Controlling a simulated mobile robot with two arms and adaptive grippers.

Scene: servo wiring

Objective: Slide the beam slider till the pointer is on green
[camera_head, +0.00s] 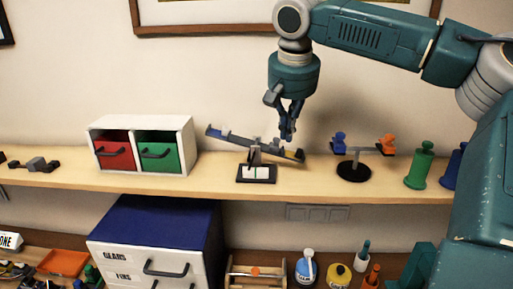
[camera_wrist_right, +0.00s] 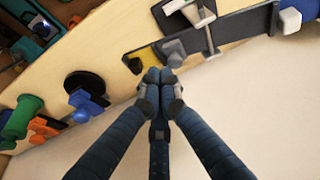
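The beam (camera_head: 235,139) is a dark bar on a stand with a black base (camera_head: 257,180). It is tilted, its left end high and its right end low. A blue block (camera_wrist_right: 290,20) sits near its far end in the wrist view. A grey block (camera_wrist_right: 173,50), seemingly the slider, is on the beam near the yellow patch (camera_wrist_right: 138,62). My right gripper (camera_head: 288,137) points down over the beam's right half. Its fingertips (camera_wrist_right: 159,76) are together beside the grey block; contact is unclear. The pointer and green mark cannot be made out. My left gripper is not in view.
On the shelf (camera_head: 215,184), a white box (camera_head: 140,124) with red and green drawers stands to the left. A small balance (camera_head: 354,170) with blue and orange figures stands close to the right, then a green weight (camera_head: 420,166). The wall is behind.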

